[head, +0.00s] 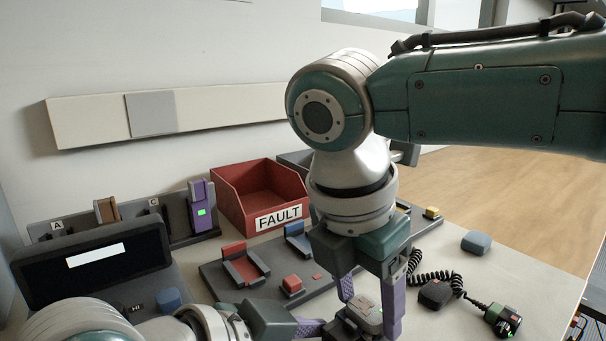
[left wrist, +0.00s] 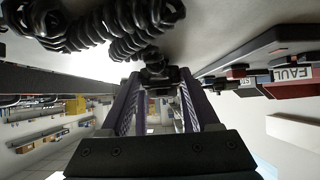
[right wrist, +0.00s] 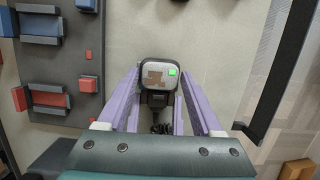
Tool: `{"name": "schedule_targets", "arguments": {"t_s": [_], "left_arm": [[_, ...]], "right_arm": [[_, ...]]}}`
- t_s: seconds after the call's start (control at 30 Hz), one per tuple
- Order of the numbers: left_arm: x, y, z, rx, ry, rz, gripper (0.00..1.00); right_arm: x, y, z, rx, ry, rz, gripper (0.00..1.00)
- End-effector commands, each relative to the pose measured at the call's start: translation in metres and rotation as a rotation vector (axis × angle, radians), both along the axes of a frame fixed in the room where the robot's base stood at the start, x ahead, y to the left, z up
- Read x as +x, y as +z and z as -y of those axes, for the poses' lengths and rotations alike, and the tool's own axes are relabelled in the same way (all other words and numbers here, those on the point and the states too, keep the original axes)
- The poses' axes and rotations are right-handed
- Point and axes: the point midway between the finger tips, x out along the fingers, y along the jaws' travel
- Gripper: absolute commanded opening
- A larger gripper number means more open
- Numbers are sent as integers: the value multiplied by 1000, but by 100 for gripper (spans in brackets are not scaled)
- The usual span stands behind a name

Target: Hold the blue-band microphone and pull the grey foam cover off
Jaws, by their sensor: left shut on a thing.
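A microphone (head: 366,316) with a pale grey, rounded front sits between my grippers; in the right wrist view (right wrist: 153,73) its face shows a brown patch and a green light. No blue band is visible on it. My left gripper (head: 332,327) reaches in from the left; in the left wrist view its fingers are shut on a dark part of the microphone (left wrist: 157,76), beside a coiled cord. My right gripper (head: 369,303) points down from above. Its purple fingers stand on either side of the grey front, apart from each other, seemingly with small gaps.
A dark microphone (head: 435,293) and a green-banded one (head: 502,319) lie to the right with a coiled cord. A blue-grey block (head: 476,242) lies behind them. A red FAULT bin (head: 232,203) and a grey slotted board (head: 215,280) stand left. The table's right side has free room.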

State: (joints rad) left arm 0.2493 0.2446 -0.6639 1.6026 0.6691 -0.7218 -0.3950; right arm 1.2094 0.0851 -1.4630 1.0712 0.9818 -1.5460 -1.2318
Motion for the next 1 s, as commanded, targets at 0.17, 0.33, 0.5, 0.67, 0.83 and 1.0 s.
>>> {"name": "schedule_targets", "arguments": {"t_s": [0.17,0.33,0.5,0.67,0.83,1.0], "left_arm": [[0,0,-1,1,1,0,26],[0,0,0,1,1,0,26],[0,0,0,1,1,0,26],[0,0,0,1,1,0,26],[0,0,0,1,1,0,26],[0,0,0,1,1,0,26]], "right_arm": [[0,0,0,0,0,0,80],[0,0,0,0,0,0,80],[-1,15,-3,3,0,3,80],[-6,48,-10,4,3,5,80],[-12,84,-18,2,2,4,80],[-17,108,-22,2,1,2,80]]}}
